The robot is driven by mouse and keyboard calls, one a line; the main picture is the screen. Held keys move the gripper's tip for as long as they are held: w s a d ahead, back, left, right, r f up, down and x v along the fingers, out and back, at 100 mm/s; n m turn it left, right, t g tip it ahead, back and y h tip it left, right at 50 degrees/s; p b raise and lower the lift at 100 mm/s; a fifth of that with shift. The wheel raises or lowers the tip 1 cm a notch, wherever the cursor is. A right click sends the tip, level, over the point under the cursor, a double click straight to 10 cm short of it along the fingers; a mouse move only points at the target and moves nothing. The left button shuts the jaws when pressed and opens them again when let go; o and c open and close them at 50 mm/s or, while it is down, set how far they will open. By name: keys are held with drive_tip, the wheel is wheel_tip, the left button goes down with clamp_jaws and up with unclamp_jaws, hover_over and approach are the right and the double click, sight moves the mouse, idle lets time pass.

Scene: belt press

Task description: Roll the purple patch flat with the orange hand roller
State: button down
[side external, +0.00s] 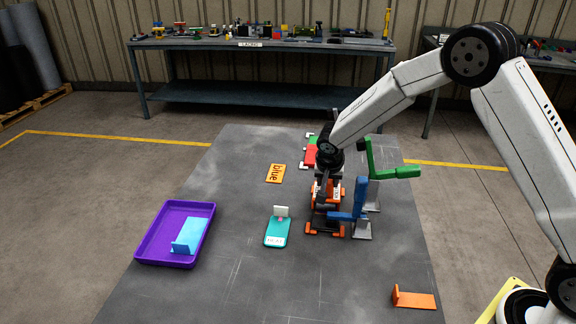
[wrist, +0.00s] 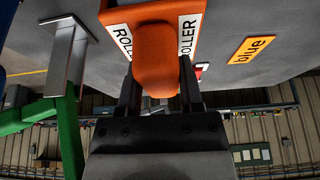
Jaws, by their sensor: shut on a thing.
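My gripper (side external: 321,196) points down over the cluster of presses right of the table's middle. In the wrist view my gripper (wrist: 158,98) is shut on an orange, rounded handle (wrist: 156,55). Orange pieces with white labels reading "ROLLER" (wrist: 188,35) flank this handle, so it appears to be the hand roller. Whether it still sits in a holder, I cannot tell. The roller's lower part is hidden. I do not see a purple patch in either view; the area under my gripper is partly hidden.
A blue lever (side external: 352,208) and a green lever (side external: 392,170) stand close to the right of my gripper. A purple tray (side external: 146,252) holds a light-blue angled piece. A teal plate (side external: 277,238), a "blue" sign (side external: 276,173) and an orange angled piece (side external: 416,300) lie around. The front middle is clear.

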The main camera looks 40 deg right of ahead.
drive_tip(key=shift+w+d, duration=0.45)
idle(1.2)
drive_tip(key=shift+s+a+f, duration=0.1)
drive_tip(key=shift+s+a, duration=0.35)
drive_tip(key=shift+a, duration=0.05)
idle(0.6)
drive_tip(key=shift+s+a, duration=0.3)
drive_tip(key=shift+s, duration=0.05)
drive_tip(key=shift+s+a, duration=0.1)
drive_tip(key=shift+w+d, duration=0.4)
idle(1.1)
drive_tip(key=shift+w+d, duration=0.3)
drive_tip(key=shift+w, duration=0.05)
drive_tip(key=shift+r, duration=0.25)
drive_tip(key=shift+r, duration=3.45)
